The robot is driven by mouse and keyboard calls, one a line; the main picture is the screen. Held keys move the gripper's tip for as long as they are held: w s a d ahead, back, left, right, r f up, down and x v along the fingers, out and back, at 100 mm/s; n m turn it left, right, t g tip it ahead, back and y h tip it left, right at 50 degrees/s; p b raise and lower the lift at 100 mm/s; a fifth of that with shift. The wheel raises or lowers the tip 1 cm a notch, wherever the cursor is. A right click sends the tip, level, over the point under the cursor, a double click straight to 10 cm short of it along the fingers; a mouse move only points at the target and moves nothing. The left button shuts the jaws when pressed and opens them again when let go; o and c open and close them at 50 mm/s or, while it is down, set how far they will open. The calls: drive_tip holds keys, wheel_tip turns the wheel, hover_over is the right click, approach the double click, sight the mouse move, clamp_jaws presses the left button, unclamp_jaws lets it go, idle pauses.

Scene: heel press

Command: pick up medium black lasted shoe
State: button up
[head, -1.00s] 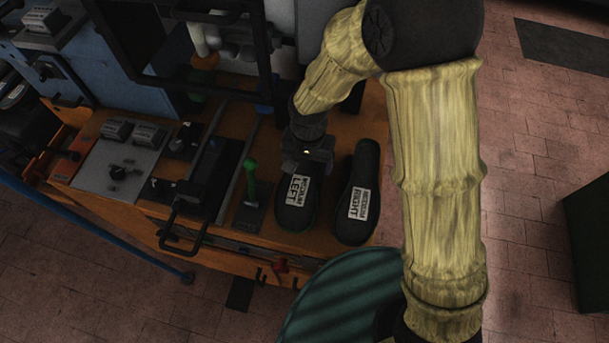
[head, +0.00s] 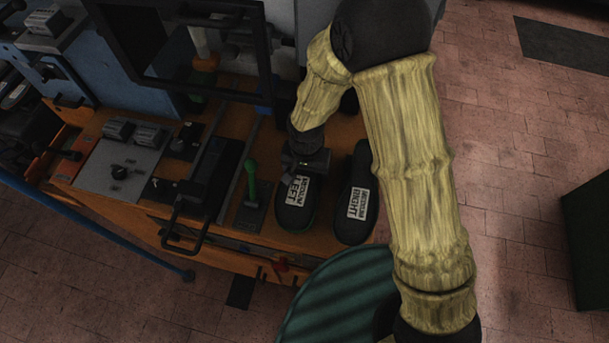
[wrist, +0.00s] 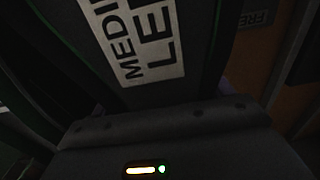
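Two black lasted shoes lie side by side at the right end of the orange bench. The left shoe (head: 293,214) has a white label reading MEDIUM LEFT. The right shoe (head: 352,228) has a label that appears to read MEDIUM RIGHT. My gripper (head: 305,161) is over the far end of the left shoe, by its label. In the wrist view the MEDIUM LEFT label (wrist: 137,38) is large and close, just beyond the gripper body. The fingers are too dark to tell whether they are apart or closed on the shoe.
A green-handled lever (head: 250,180) stands just left of the left shoe. A black frame (head: 185,88) rises behind, and a grey control panel (head: 110,178) is at the left. A dark green ribbed round object (head: 340,295) is in front of the bench.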

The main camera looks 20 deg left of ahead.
drive_tip(key=c, duration=1.1)
drive_tip(key=shift+r, duration=0.15)
wheel_tip(320, 180, up, 10)
drive_tip(key=shift+f+b, duration=0.1)
drive_tip(key=shift+b, duration=0.55)
drive_tip(key=shift+w, duration=0.1)
